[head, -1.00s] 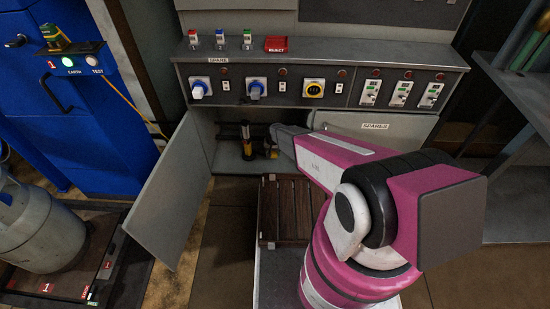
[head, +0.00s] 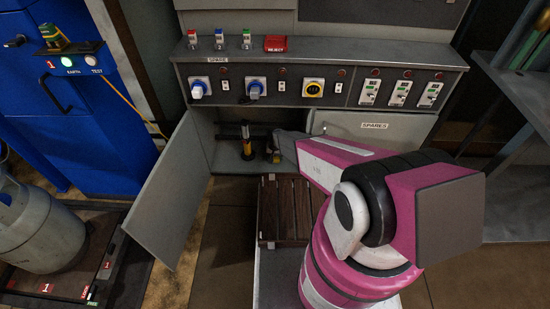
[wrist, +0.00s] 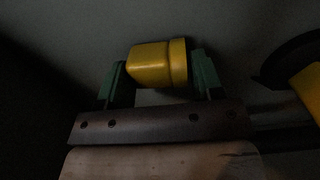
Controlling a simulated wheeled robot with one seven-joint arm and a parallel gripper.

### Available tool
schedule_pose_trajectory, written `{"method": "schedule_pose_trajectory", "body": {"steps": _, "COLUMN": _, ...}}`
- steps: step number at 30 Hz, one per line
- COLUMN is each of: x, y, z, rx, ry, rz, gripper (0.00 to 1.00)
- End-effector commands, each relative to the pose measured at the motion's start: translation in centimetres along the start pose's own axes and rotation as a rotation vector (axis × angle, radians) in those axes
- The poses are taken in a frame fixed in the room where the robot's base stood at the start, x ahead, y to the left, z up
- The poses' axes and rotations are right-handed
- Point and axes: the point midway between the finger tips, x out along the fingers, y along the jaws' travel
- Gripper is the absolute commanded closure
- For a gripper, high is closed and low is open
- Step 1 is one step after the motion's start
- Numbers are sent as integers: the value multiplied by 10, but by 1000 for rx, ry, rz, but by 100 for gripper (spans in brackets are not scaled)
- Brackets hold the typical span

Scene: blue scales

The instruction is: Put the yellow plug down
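The yellow plug (wrist: 155,65) lies sideways between the two green fingertips of my gripper (wrist: 158,78) in the wrist view. Its wide rim faces right and its narrower end faces left. A fingertip meets each end of it, so my gripper appears shut on it. Dark grey surface shows close behind the plug; I cannot tell whether the plug touches it. In the head view my gripper is low inside the open cabinet (head: 225,155), mostly hidden by my arm.
A black and yellow upright item (head: 246,142) stands inside the cabinet, left of my gripper. The open door (head: 170,195) swings out on the left. A dark slatted crate (head: 285,208) is in front. The SPARES door (head: 390,128) is on the right.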

Motion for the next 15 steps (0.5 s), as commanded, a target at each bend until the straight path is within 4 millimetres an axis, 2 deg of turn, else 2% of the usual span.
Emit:
{"method": "schedule_pose_trajectory", "body": {"steps": 2, "x": 0, "y": 0, "z": 0, "rx": 0, "ry": 0, "rz": 0, "gripper": 20}}
{"method": "schedule_pose_trajectory", "body": {"steps": 10, "x": -1, "y": 0, "z": 0, "rx": 0, "ry": 0, "rz": 0, "gripper": 20}}
{"method": "schedule_pose_trajectory", "body": {"steps": 15, "x": -14, "y": 0, "z": 1, "rx": 0, "ry": 1, "rz": 0, "gripper": 20}}
